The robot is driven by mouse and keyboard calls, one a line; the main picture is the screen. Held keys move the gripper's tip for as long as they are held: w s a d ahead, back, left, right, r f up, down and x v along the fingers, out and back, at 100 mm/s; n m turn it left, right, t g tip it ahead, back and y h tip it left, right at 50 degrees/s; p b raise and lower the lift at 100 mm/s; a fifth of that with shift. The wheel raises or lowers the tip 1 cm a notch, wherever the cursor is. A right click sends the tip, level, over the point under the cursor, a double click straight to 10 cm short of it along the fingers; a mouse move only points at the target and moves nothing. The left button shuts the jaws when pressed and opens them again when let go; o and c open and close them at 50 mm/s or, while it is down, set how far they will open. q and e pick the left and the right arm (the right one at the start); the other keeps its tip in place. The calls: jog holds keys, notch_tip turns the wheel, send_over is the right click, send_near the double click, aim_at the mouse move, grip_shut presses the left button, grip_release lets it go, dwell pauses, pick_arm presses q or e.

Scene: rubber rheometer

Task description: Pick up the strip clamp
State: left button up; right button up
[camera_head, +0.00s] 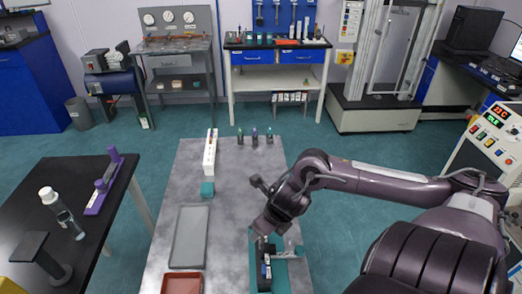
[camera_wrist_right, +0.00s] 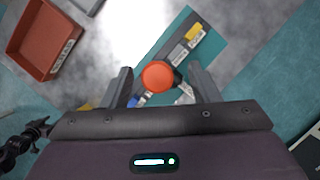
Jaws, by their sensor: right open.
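My right gripper (camera_head: 266,240) is at the front right of the grey table, above a teal mat (camera_head: 282,283). In the right wrist view its two fingers (camera_wrist_right: 161,78) are apart. A round orange-red knob (camera_wrist_right: 158,76) shows between them, above a dark tool with yellow labels (camera_wrist_right: 191,38) lying on the mat. A dark upright piece with a blue mark (camera_head: 265,272) also stands on the mat in the head view. I cannot tell for certain which of these is the strip clamp. Contact between the fingers and the knob is not clear. My left gripper is not in view.
A grey tray (camera_head: 189,237) and a red bin (camera_head: 182,285) lie left of the mat. A black side table (camera_head: 85,235) stands at left.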

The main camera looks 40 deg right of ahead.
aim_at(262, 244)
jog(key=shift+x, duration=1.05)
jog(key=shift+w+a+f, duration=0.15)
jog(key=shift+f, duration=0.35)
jog(key=shift+c, duration=0.6)
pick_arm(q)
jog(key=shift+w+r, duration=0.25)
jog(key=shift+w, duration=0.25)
pick_arm(e)
grip_shut()
